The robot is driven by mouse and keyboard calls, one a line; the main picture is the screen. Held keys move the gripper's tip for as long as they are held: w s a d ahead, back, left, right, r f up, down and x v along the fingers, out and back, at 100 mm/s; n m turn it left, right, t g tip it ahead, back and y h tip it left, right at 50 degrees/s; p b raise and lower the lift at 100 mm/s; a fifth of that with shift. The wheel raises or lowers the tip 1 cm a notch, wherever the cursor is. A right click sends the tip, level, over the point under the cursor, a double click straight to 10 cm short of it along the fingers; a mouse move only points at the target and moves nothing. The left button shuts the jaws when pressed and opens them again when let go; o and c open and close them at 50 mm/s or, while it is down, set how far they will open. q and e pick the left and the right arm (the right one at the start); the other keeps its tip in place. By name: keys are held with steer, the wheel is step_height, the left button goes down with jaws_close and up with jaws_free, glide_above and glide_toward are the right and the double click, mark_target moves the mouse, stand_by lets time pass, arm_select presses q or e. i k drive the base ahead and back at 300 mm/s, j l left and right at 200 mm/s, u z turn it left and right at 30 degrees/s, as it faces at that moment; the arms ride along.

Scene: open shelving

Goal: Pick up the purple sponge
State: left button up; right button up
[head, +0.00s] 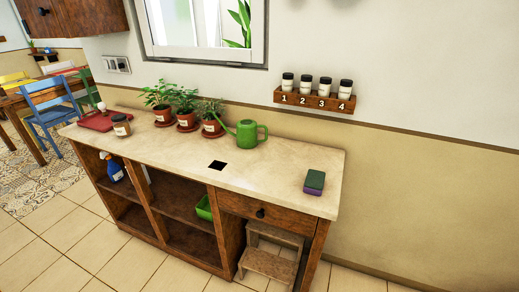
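The purple sponge (313,189) lies on the right end of the counter top in the head view. Its upper layer is dark green and its lower layer is purple. Nothing touches it except the counter (272,180) under it. Neither of my grippers shows in the head view.
Potted plants (185,105), a green watering can (246,133), a jar (121,126) and a red board (100,119) stand on the counter. A black square (217,165) lies mid-counter. Numbered jars sit in a wall rack (313,98). A step stool (268,262) stands below. Counter around the sponge is clear.

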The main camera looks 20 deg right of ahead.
mark_target(314, 183)
steer(key=i+j+z, duration=0.1)
steer(key=z, duration=0.3)
steer(key=j+z, duration=0.1)
steer(key=z, duration=0.3)
steer(key=i+j+z, duration=0.1)
steer(key=z, duration=0.3)
